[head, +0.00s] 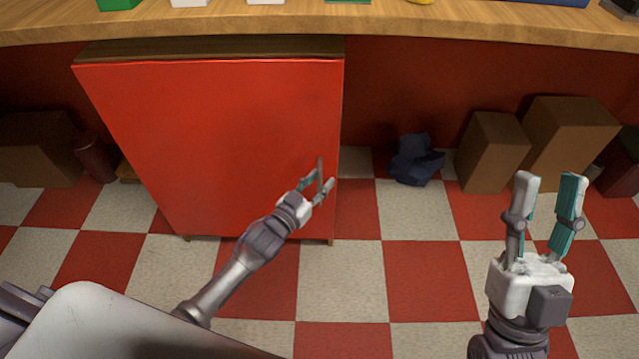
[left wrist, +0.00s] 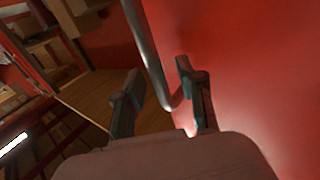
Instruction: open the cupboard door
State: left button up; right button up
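The red cupboard door (head: 215,140) fills the front of a wooden cupboard under the counter and looks shut. Its metal bar handle (head: 320,168) is near the door's right edge, and shows in the left wrist view (left wrist: 150,55). My left gripper (head: 317,189) is at the handle, fingers apart. In the left wrist view its fingertips (left wrist: 165,82) stand on either side of the bar, with gaps visible; contact cannot be made out. My right gripper (head: 548,180) is open and empty, over the floor at the right, away from the door.
The wooden counter (head: 450,28) runs above the cupboard. Cardboard boxes (head: 492,150) and a dark blue crumpled thing (head: 415,160) stand on the floor to the right. Another box (head: 40,150) is at the left. The checkered floor (head: 425,275) before the cupboard is clear.

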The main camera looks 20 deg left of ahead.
pick_arm(q)
jog(key=shift+w+d, duration=0.1)
jog(key=shift+w, duration=0.05)
grip_shut()
dwell(0.4)
